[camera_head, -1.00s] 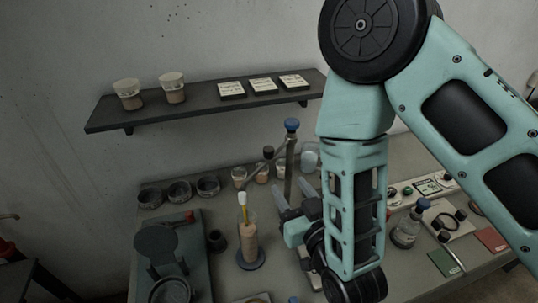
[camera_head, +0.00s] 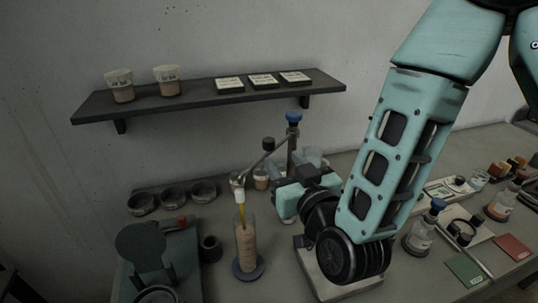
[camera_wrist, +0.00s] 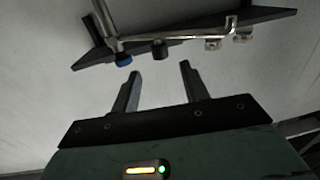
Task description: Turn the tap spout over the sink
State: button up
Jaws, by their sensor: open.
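The tap has an upright metal post with a blue cap (camera_head: 293,118) and a thin spout (camera_head: 254,163) slanting down left, with a black knob (camera_head: 268,144). The spout's end is near the top of a yellow stick standing in a clear cylinder (camera_head: 246,245). In the wrist view the blue cap (camera_wrist: 123,60), spout (camera_wrist: 190,34) and black knob (camera_wrist: 159,50) lie beyond my fingertips. My gripper (camera_wrist: 160,70) is open and empty, the knob showing above the gap between its fingers. In the head view its fingers are mostly hidden. I cannot make out the sink for certain.
A pale rimmed base (camera_head: 312,268) is partly covered by my arm. A dark wall shelf (camera_head: 200,98) holds cups and labelled boxes. Several black bowls (camera_head: 174,194) stand at the left, a bottle (camera_head: 419,236) at the right. The front right bench has some free room.

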aim_at(271, 144)
jog(key=shift+w+f+b, duration=0.1)
jog(key=shift+f+b, duration=0.1)
jog(key=shift+b, duration=0.2)
jog(key=p+x, duration=0.1)
jog(key=x, duration=0.1)
jog(key=p+x, duration=0.3)
jog(key=x, duration=0.2)
jog(key=shift+r, duration=0.35)
jog(key=shift+p+x, duration=0.4)
jog(key=shift+x, duration=0.45)
jog(key=shift+f, duration=0.15)
grip_shut()
